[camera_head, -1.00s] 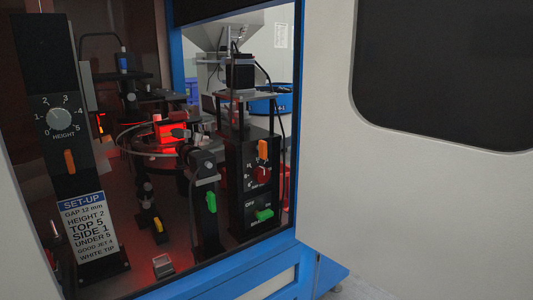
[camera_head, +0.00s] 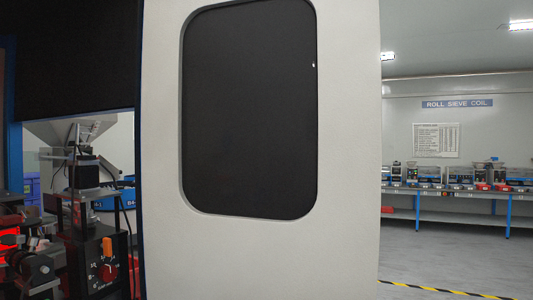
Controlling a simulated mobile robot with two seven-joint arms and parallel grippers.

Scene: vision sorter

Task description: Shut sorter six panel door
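A white panel door (camera_head: 345,245) with a large dark rounded window (camera_head: 250,110) fills the middle of the head view. It stands swung out from the blue-framed sorter, whose open inside shows at the left. Inside the sorter I see a black control post (camera_head: 97,262) with an orange lever (camera_head: 107,247) and a red knob. The door's handle and the lower part of the door are not in view. Neither of my grippers is in view.
At the right, past the door's edge, is open grey floor (camera_head: 430,265) with a yellow-black striped line (camera_head: 440,290). A long bench (camera_head: 460,192) with several machines stands by the far wall, below a "ROLL SIEVE COIL" sign (camera_head: 457,104).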

